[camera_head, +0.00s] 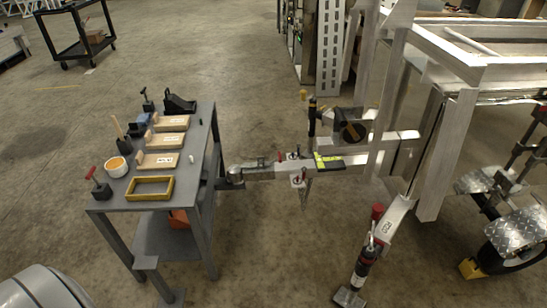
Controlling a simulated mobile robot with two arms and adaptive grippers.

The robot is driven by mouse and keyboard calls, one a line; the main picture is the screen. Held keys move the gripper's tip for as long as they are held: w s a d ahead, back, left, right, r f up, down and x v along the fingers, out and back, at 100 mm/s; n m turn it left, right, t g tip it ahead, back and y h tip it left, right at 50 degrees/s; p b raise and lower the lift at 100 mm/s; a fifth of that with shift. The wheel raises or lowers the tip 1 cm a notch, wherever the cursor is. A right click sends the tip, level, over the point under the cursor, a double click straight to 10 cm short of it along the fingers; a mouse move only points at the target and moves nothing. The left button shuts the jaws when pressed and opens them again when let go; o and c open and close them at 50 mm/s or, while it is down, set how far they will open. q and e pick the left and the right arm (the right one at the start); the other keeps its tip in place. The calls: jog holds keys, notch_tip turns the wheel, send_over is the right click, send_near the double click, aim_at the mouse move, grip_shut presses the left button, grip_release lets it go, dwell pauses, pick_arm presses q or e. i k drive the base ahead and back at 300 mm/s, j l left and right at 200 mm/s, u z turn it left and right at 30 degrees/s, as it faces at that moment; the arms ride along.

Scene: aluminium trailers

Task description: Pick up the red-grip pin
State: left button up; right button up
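The red-grip pin (94,175) stands on the near left corner of the grey table (128,202). Its red T-shaped handle is on top, tilted a little, and a dark block or body sits below it. How the lower part of the pin is seated is too small to tell. Neither of my grippers is in view.
The tabletop also holds a yellow frame (150,188), a cup with orange contents (116,166), wooden blocks (158,161) and black tools (179,103). The trailer coupler (250,172) lies just right of the table. A red-topped jack (370,245) stands at front right. Floor left of the table is clear.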

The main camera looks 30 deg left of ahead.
aim_at(90, 173)
jog(key=u, duration=2.2)
